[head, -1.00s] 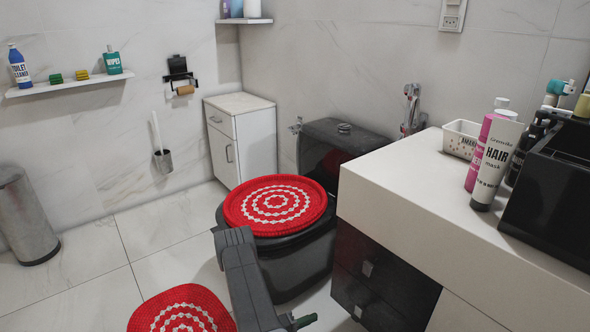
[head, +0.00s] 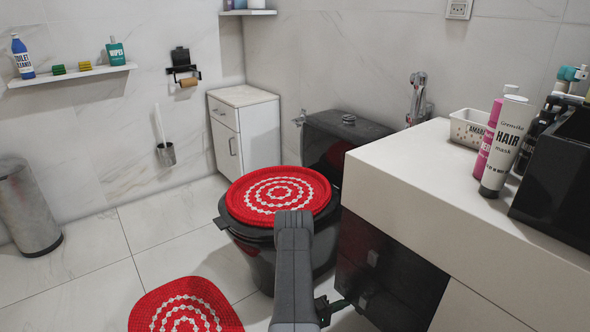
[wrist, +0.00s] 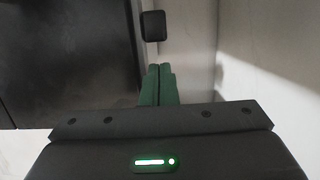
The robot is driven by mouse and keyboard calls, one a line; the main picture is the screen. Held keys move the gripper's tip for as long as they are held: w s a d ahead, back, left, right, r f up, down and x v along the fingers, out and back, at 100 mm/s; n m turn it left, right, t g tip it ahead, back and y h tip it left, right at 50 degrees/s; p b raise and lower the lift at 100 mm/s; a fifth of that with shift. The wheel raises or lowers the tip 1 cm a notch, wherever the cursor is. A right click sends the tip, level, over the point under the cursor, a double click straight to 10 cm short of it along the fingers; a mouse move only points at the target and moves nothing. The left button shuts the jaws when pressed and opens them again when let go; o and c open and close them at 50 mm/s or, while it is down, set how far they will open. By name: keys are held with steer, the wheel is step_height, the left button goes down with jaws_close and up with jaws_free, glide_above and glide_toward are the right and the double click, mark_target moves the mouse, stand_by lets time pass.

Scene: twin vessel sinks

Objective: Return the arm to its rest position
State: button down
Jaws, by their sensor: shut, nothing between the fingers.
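My grey arm stands upright at the bottom centre of the head view, in front of the black toilet (head: 262,262). Part of my gripper (head: 332,306) shows low beside the arm, near the dark drawers (head: 390,272) under the counter. In the wrist view, the green fingers of my gripper (wrist: 159,78) are together with nothing between them. A dark cabinet front with a black knob (wrist: 153,25) lies ahead of them; whether the fingers touch it I cannot tell.
The white counter (head: 450,200) on the right holds a hair mask tube (head: 506,146), a pink bottle (head: 490,140) and a basket (head: 468,128). A red mat (head: 185,308) lies on the floor. Open floor (head: 90,270) extends left to a metal bin (head: 28,205).

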steer(key=shift+s+d, duration=0.7)
steer(key=shift+s, duration=0.2)
steer(key=shift+r+p, duration=0.1)
steer(key=shift+p, duration=0.2)
